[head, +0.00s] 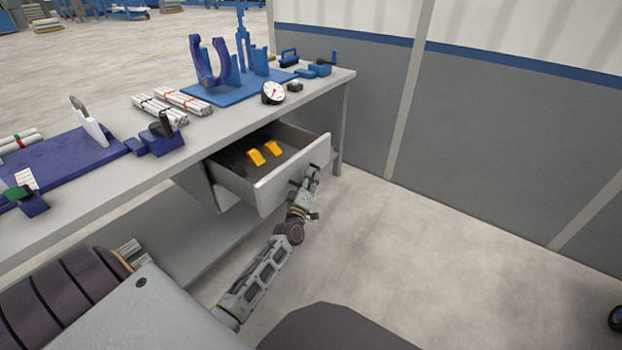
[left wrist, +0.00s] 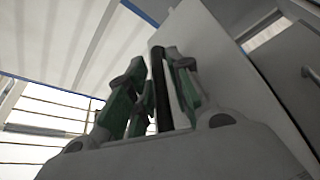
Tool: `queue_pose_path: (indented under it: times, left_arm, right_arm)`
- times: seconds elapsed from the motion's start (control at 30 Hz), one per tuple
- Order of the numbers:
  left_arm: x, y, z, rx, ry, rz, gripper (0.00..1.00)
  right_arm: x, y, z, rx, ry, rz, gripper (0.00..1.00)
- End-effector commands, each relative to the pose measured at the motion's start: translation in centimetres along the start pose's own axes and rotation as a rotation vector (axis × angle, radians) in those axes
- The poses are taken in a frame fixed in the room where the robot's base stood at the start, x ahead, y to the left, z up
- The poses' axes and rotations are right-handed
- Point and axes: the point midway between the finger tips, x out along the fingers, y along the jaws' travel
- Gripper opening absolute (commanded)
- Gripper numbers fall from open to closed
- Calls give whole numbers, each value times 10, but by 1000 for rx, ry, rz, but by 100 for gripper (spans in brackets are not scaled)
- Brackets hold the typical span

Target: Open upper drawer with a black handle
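The upper drawer (head: 290,180) under the workbench stands pulled out, its inside showing. My left gripper (head: 309,177) is at the outer side of the drawer front. In the left wrist view, the black handle (left wrist: 158,85) runs between the fingers of my left gripper (left wrist: 157,95), which look closed around it. The pale drawer front (left wrist: 215,70) rises beside the fingers. In the head view the handle is mostly hidden by the gripper. My right gripper is not in view.
Two yellow blocks (head: 256,157) lie in the drawer. The workbench top (head: 225,120) carries blue fixtures (head: 240,85), a round gauge (head: 272,92) and bundled pipes (head: 160,109). A grey wall (head: 480,120) stands at the right. The floor (head: 420,260) in front is clear.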

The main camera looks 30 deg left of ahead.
Motion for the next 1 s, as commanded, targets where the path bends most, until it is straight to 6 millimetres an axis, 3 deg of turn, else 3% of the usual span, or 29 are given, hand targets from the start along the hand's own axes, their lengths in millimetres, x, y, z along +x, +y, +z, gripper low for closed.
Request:
queue_pose_path:
  times: [0.47, 0.63, 1.0]
  left_arm:
    - [6, 0, 0, 0, 0, 0, 21]
    - [5, 0, 0, 0, 0, 0, 0]
    - [5, 1, 1, -1, 0, 0, 0]
  right_arm:
    - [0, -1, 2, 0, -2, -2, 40]
    - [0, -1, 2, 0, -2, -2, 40]
    - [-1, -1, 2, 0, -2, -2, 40]
